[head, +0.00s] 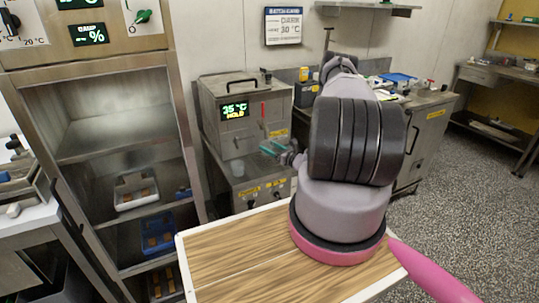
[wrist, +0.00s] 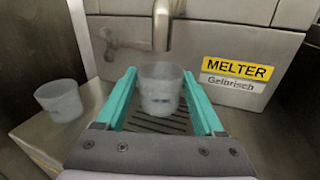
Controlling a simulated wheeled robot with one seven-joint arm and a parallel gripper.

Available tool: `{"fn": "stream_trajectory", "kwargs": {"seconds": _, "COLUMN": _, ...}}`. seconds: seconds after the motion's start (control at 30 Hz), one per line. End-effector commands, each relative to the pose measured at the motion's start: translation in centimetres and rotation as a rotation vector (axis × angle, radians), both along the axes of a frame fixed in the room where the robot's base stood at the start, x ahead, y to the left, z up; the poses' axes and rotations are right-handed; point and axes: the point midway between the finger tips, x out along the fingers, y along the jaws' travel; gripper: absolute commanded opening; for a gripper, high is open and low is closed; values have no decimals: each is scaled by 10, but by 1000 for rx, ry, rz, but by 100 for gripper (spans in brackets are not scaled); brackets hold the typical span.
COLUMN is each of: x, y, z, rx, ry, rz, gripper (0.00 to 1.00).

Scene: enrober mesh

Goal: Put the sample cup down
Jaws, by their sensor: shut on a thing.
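The sample cup (wrist: 160,92), a translucent pale cup with a small dark mark on its front, is upright between the teal fingers of my gripper (wrist: 159,74) in the wrist view. My gripper is shut on it. A slotted drip grate (wrist: 150,124) lies below and around the cup; I cannot tell whether the cup's base touches it. In the head view my gripper (head: 272,149) is in front of the melter (head: 238,114), and the cup cannot be made out there.
A second translucent cup (wrist: 60,100) stands left of my gripper on a pale ledge (wrist: 35,130). A yellow MELTER label (wrist: 237,69) is on the front behind. A wooden board (head: 235,262) and an open shelf rack (head: 120,150) are nearer in the head view.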

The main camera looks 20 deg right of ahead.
Motion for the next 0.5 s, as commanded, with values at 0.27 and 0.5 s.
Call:
{"fn": "stream_trajectory", "kwargs": {"seconds": 0.27, "x": 2, "y": 1, "z": -34, "rx": -1, "ry": 0, "rz": 1, "gripper": 17}}
{"fn": "stream_trajectory", "kwargs": {"seconds": 0.5, "x": 2, "y": 1, "z": -35, "rx": -1, "ry": 0, "rz": 1, "gripper": 17}}
